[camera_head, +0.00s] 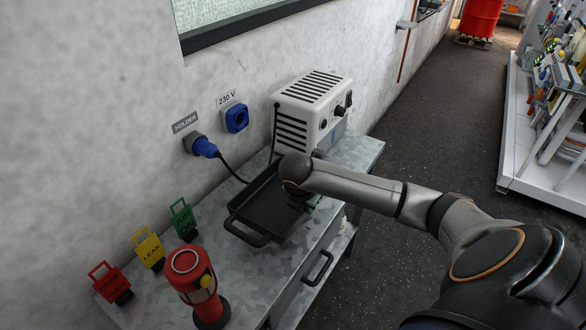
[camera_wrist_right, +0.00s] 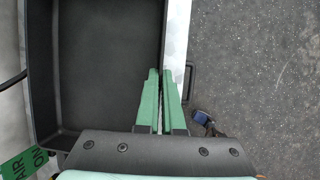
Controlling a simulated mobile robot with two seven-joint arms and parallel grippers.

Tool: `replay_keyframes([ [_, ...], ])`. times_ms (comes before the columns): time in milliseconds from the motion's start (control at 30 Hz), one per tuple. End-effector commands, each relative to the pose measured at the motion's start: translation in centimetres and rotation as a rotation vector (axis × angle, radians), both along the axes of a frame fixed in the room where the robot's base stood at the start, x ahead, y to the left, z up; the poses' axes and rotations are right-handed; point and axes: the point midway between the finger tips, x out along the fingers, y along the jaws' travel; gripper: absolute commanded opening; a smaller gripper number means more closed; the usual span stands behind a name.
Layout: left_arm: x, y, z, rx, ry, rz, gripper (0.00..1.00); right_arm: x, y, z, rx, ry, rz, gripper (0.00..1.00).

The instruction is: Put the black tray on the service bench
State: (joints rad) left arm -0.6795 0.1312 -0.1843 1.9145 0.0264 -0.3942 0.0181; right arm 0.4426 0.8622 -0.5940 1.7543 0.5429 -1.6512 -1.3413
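The black tray (camera_head: 268,206) is over the grey metal service bench (camera_head: 345,160), in front of the white heater-like box. It looks level and empty, with a loop handle at its near end. Whether its underside touches the bench top is hard to tell. My right gripper (camera_head: 304,200) is at the tray's right side, partly hidden by my own wrist. In the right wrist view its green fingers (camera_wrist_right: 161,76) are close together on either side of the wall of the tray (camera_wrist_right: 110,65), shut on it. My left gripper is not in view.
A white vented box (camera_head: 315,105) stands behind the tray. A red lamp-like cylinder (camera_head: 198,290) and red, yellow and green tags (camera_head: 150,250) are at the near left. A cable runs from a blue wall plug (camera_head: 203,147) towards the tray. Open floor lies right of the bench.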

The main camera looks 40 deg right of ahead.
Motion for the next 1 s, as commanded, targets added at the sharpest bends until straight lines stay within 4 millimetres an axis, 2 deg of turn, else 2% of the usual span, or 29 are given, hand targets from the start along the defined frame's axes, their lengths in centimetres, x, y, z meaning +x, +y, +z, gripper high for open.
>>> replay_keyframes([
  [100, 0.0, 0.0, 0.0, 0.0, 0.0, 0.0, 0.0, 0.0, 0.0, -1.8, 0.0, -0.003, -0.001, 0.0],
  [267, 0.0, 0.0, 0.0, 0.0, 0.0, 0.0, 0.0, 0.1, 0.0, -3.0, 0.0, -0.006, -0.001, 0.0],
  [500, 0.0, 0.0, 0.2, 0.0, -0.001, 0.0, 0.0, 0.1, 0.0, -6.0, 0.0, -0.004, -0.001, 0.0],
  [733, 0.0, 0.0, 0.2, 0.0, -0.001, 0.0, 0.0, 0.2, 0.0, -6.4, -0.001, -0.007, 0.0, 0.0],
  [800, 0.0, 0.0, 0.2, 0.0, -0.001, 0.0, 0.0, 0.0, 0.0, -6.6, -0.001, -0.002, 0.001, 0.1],
  [1000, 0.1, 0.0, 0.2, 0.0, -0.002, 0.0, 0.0, 0.0, 0.0, -6.5, -0.001, -0.003, 0.0, 0.33],
])
